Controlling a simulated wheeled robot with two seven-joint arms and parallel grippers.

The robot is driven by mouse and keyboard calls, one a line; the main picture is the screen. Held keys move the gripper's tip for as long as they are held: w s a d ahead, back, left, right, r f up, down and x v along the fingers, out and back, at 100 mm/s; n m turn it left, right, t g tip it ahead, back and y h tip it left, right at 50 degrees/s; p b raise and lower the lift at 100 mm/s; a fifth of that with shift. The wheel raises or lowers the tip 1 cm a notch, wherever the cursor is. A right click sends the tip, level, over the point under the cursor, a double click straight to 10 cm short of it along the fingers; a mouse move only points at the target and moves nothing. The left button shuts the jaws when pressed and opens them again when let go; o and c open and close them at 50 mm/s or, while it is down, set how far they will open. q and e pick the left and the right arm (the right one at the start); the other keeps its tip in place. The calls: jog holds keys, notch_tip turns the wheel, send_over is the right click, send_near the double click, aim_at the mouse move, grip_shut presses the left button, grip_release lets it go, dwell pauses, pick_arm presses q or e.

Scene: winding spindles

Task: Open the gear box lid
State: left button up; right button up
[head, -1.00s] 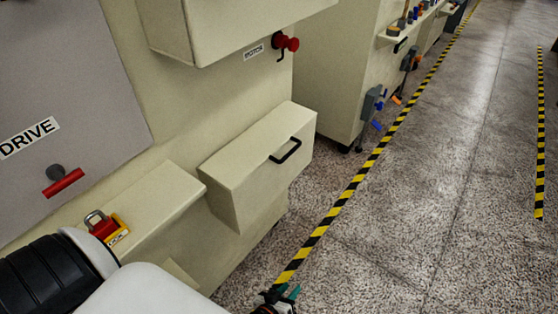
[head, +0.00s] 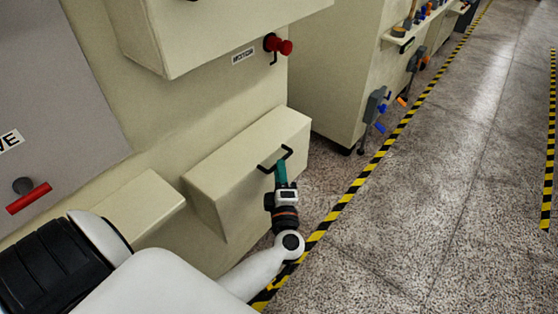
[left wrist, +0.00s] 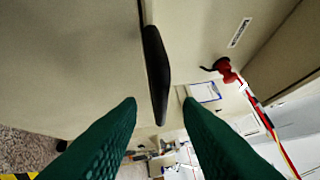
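The gear box (head: 235,175) is a cream box on the machine's front, with a black bar handle (head: 275,159) on its lid. The lid looks shut. My left gripper (head: 281,170) has teal fingers and is at the handle from below and in front. In the left wrist view the fingers (left wrist: 159,112) are spread apart. The black handle (left wrist: 156,70) shows ahead, its near end in the gap between the fingertips, with space on both sides. I cannot tell how deep it lies between them. My right gripper is not in view.
A cream housing (head: 215,35) overhangs above, with a red motor knob (head: 279,45) at its right, also in the left wrist view (left wrist: 226,70). A ledge (head: 140,205) lies left of the box. Open floor (head: 440,200) with a striped line is at right.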

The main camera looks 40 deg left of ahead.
aim_at(259, 149)
pick_arm(q)
jog(key=shift+x, duration=1.85)
grip_shut()
